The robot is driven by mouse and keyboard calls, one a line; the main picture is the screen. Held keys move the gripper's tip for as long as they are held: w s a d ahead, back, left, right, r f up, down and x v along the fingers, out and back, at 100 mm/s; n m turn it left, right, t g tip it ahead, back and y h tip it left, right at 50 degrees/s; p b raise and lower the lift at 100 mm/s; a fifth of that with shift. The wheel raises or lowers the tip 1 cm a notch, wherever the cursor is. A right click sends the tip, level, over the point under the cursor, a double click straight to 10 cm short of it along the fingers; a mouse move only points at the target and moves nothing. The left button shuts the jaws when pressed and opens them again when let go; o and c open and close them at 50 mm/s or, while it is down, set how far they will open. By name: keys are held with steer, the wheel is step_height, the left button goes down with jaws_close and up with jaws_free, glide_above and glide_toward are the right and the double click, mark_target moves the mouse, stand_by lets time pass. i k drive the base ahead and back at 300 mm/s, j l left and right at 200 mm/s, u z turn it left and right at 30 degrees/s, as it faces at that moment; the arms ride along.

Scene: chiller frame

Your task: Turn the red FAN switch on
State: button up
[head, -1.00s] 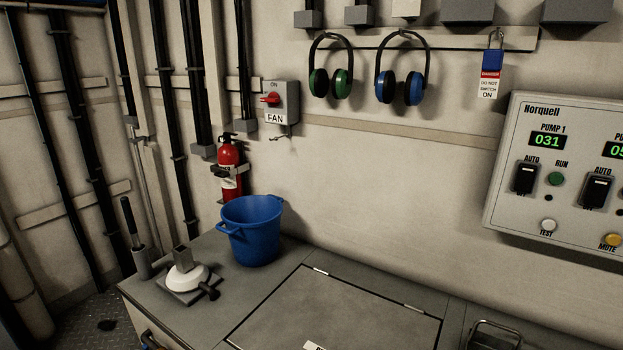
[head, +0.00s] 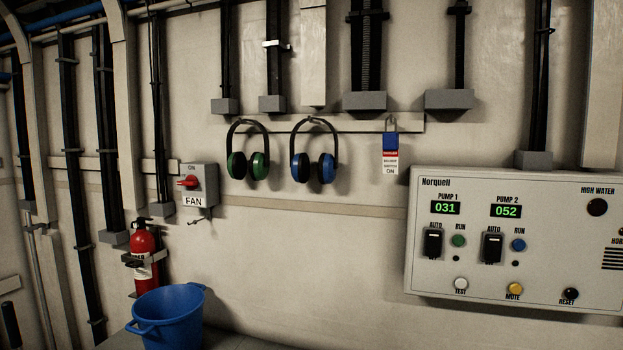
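The FAN switch box (head: 200,186) is a grey box on the wall at left of centre in the head view. Its red handle (head: 188,182) lies roughly level and points to the left. The word ON is printed above the handle and a FAN label (head: 194,201) sits below it. A small hook or key-like piece hangs under the box. My gripper is not in view.
A red fire extinguisher (head: 143,258) hangs below and left of the switch. A blue bucket (head: 168,318) stands on the bench below. Green ear defenders (head: 258,166), blue ear defenders (head: 327,168) and a padlock tag (head: 390,155) hang to the right. The Norquell panel (head: 520,280) is far right.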

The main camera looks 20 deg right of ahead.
mark_target(191, 182)
steer(key=i+j+u, duration=0.15)
steer(key=i+j, duration=0.2)
steer(key=j, duration=0.4)
steer(key=i+j+u, duration=0.1)
steer(key=i+j, duration=0.35)
steer(key=j, duration=0.2)
steer(key=i+j+u, duration=0.15)
steer(key=i+j, duration=0.25)
steer(key=j, duration=0.25)
steer(key=i+j+u, duration=0.1)
steer(key=i+j, duration=0.4)
steer(key=j, duration=0.15)
